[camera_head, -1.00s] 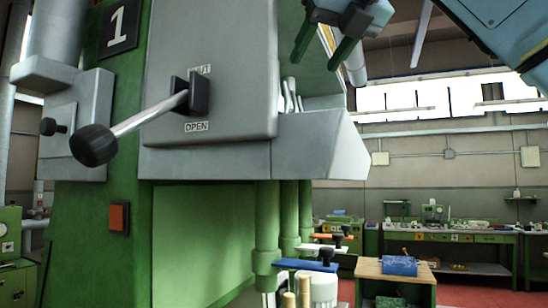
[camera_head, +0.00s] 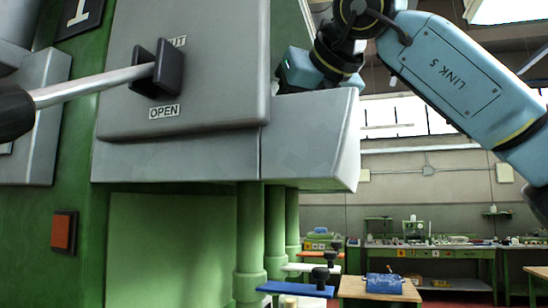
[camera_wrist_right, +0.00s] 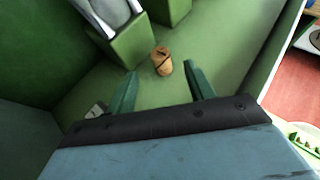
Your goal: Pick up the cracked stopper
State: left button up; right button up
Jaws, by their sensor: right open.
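A brown cork stopper (camera_wrist_right: 163,60) with a dark line across it stands on a green floor between green walls in the right wrist view. Whether the line is a crack is hard to tell. My right gripper (camera_wrist_right: 160,69) is open, its two green fingers pointing toward the stopper, one on each side in the picture. No contact is visible. In the head view my right arm reaches behind the grey hopper-like housing (camera_head: 310,140), which hides the fingers and the stopper. My left gripper is not in view.
Green blocks (camera_wrist_right: 125,45) stand beside the stopper, one under a grey-white object. A lever (camera_head: 95,82) marked OPEN sticks out of the machine's grey front at left. Green columns (camera_head: 250,240) and a blue plate (camera_head: 295,289) are below. Workbenches stand far back.

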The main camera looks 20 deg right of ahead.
jog(key=p+x, duration=0.1)
jog(key=x, duration=0.5)
jog(key=shift+w+f, duration=0.1)
jog(key=shift+w, duration=0.15)
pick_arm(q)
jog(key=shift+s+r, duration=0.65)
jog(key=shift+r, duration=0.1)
pick_arm(e)
jog(key=c, duration=1)
